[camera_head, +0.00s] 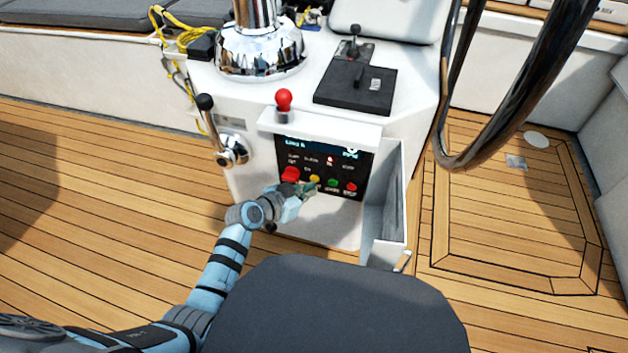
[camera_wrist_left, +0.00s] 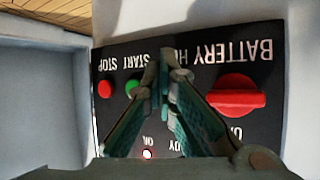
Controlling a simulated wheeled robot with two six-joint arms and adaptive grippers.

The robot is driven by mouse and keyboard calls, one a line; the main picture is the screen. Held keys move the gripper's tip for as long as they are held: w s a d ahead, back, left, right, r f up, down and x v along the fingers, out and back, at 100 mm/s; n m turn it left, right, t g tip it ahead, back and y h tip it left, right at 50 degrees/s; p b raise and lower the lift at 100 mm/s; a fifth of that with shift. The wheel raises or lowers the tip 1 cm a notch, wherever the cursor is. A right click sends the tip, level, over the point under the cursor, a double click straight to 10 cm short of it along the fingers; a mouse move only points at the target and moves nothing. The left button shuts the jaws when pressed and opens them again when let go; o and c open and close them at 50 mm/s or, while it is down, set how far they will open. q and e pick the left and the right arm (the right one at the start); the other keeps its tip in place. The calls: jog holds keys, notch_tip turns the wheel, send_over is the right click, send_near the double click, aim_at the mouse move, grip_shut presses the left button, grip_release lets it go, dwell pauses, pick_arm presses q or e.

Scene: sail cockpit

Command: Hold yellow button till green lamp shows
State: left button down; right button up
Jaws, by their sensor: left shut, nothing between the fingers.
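The dark control panel (camera_head: 325,168) is on the white console's front face. The yellow button (camera_head: 315,179) sits between the red knob and the green button. My left gripper (camera_head: 309,188) is shut and empty, its tips at the panel just below the yellow button in the head view. In the left wrist view the shut fingertips (camera_wrist_left: 164,70) lie over the row under "HEAT" and hide the yellow button. I cannot tell whether they touch or press it. One small lamp (camera_wrist_left: 147,155) glows white with a red rim; it shows red in the head view (camera_head: 330,160). No lit green lamp is visible.
A red rotary knob (camera_wrist_left: 236,95) is beside the fingers, with green (camera_wrist_left: 131,87) and red (camera_wrist_left: 104,89) buttons on their other side. An overhanging ledge (camera_head: 320,128) tops the panel. An open white bin (camera_head: 395,190) stands to its right.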

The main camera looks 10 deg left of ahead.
pick_arm(q)
jog(key=shift+w+b, duration=0.35)
jog(key=shift+w, duration=0.1)
dwell(0.6)
dwell(4.0)
jog(key=shift+s+p, duration=0.55)
jog(key=shift+s, duration=0.35)
jog(key=s+p, duration=0.2)
jog(key=s, duration=0.3)
jog(key=shift+a, duration=0.2)
